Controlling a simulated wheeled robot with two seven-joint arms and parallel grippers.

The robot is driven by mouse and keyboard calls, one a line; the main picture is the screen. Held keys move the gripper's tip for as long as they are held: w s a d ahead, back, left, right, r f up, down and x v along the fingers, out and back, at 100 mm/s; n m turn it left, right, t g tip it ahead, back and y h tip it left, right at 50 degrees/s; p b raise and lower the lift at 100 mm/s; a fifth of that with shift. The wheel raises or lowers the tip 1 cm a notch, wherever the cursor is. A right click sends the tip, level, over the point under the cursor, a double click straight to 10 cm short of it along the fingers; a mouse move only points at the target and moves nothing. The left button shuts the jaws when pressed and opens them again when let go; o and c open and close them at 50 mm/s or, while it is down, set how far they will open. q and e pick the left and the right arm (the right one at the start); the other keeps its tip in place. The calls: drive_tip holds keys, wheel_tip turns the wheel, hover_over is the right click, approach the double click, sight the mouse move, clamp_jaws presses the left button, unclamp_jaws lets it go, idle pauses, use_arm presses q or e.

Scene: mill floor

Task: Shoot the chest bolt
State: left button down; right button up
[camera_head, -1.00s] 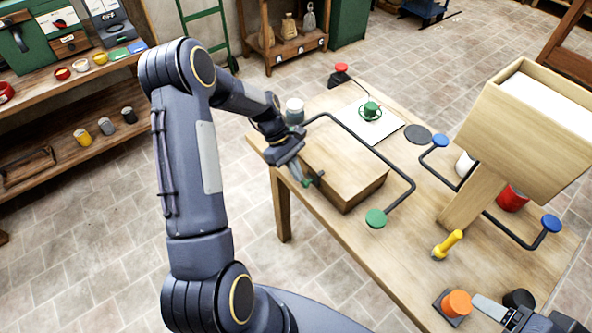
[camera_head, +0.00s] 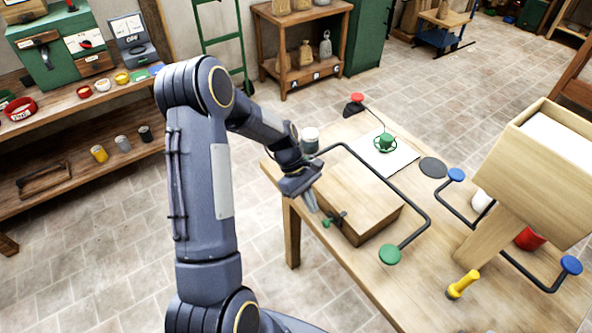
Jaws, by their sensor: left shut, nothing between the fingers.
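The wooden chest (camera_head: 372,202) sits shut on the table, its lid flat. The bolt (camera_head: 340,218) is a small dark fitting on the chest's left-facing side, with a green knob (camera_head: 326,223). Whether the bolt is shot cannot be made out at this size. My left gripper (camera_head: 312,207) points down beside the chest's left end, just above and left of the knob. Its fingers look closed and empty, and seem slightly apart from the knob. My left wrist hides the chest's far left corner. My right gripper is out of view.
A dark rail with a green knob (camera_head: 390,254) bends around the chest's back and right. A green cup (camera_head: 385,143) stands on a white sheet (camera_head: 400,162) behind. A wooden stand (camera_head: 530,165), a blue-knobbed rail (camera_head: 571,265) and a yellow-handled piece (camera_head: 463,284) occupy the right. A white jar (camera_head: 310,140) is near my wrist.

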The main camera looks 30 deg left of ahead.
use_arm(q)
drive_tip(key=shift+w+a+r+b, duration=0.3)
drive_tip(key=shift+a+r, duration=0.1)
drive_tip(key=shift+a, duration=0.2)
drive_tip(key=shift+w+a+r+b, duration=0.25)
drive_tip(key=shift+a+r, duration=0.1)
drive_tip(key=shift+a, duration=0.2)
drive_tip(key=b+v, duration=0.1)
drive_tip(key=v, duration=0.7)
drive_tip(key=shift+s+d+r, duration=0.25)
drive_tip(key=shift+s+d, duration=0.05)
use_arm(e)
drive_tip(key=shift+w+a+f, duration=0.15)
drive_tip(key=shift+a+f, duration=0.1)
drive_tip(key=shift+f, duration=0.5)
